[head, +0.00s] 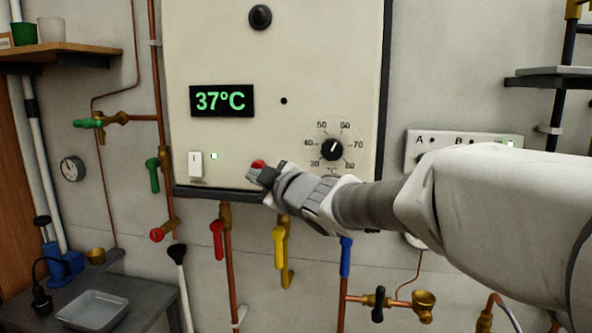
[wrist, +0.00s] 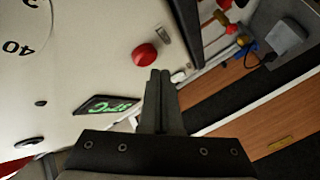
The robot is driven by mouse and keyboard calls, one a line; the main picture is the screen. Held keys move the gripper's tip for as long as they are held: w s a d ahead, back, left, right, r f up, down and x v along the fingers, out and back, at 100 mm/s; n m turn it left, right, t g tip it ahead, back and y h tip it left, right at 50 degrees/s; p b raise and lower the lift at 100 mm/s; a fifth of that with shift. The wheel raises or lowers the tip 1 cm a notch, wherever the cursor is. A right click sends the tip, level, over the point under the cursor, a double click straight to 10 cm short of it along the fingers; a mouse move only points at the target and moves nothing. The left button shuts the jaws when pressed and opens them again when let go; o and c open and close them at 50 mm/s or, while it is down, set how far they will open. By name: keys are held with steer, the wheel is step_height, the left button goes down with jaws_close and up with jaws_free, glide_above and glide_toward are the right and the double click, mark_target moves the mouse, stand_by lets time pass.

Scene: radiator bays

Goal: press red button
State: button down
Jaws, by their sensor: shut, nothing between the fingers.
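The red button (head: 258,164) is on the lower front of the white heater panel (head: 300,60), right of a white switch (head: 195,164) with a small lit green light. My gripper (head: 256,177) is shut and empty, its tips just in front of and below the button in the head view, partly overlapping it. In the wrist view the red button (wrist: 144,57) stands out from the panel, just beyond and left of my shut fingertips (wrist: 160,72). A gap shows between them in that view; I cannot tell its depth.
The display (head: 222,100) reads 37°C. A black dial (head: 331,149) sits right of the button. Below the panel are pipes with a red valve handle (head: 217,238) and a yellow valve handle (head: 279,247). A grey tray (head: 93,311) is at lower left.

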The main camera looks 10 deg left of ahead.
steer(key=s+b, duration=0.2)
steer(key=s, duration=0.3)
steer(key=shift+a, duration=0.2)
stand_by(0.5)
steer(key=s+d+f+m+h, duration=0.2)
steer(key=d+m+h, duration=0.1)
steer(key=d, duration=0.4)
steer(key=s+d+f+m+h, duration=0.1)
steer(key=d+f+m+h, duration=0.2)
steer(key=d, duration=0.4)
steer(key=s+d+f+m+h, duration=0.2)
steer(key=d+m+h, duration=0.15)
steer(key=d, duration=0.35)
steer(key=s+d+f+m+g+h, duration=0.1)
steer(key=s+d+f+m+g, duration=0.2)
steer(key=s+f, duration=0.3)
steer(key=s+d+f+m+g, duration=0.4)
steer(key=s+d+f+m, duration=0.1)
steer(key=s, duration=0.8)
steer(key=shift+s+d+f+h, duration=0.35)
steer(key=shift+d+f, duration=0.4)
steer(key=shift+f, duration=0.15)
steer(key=shift+m, duration=0.25)
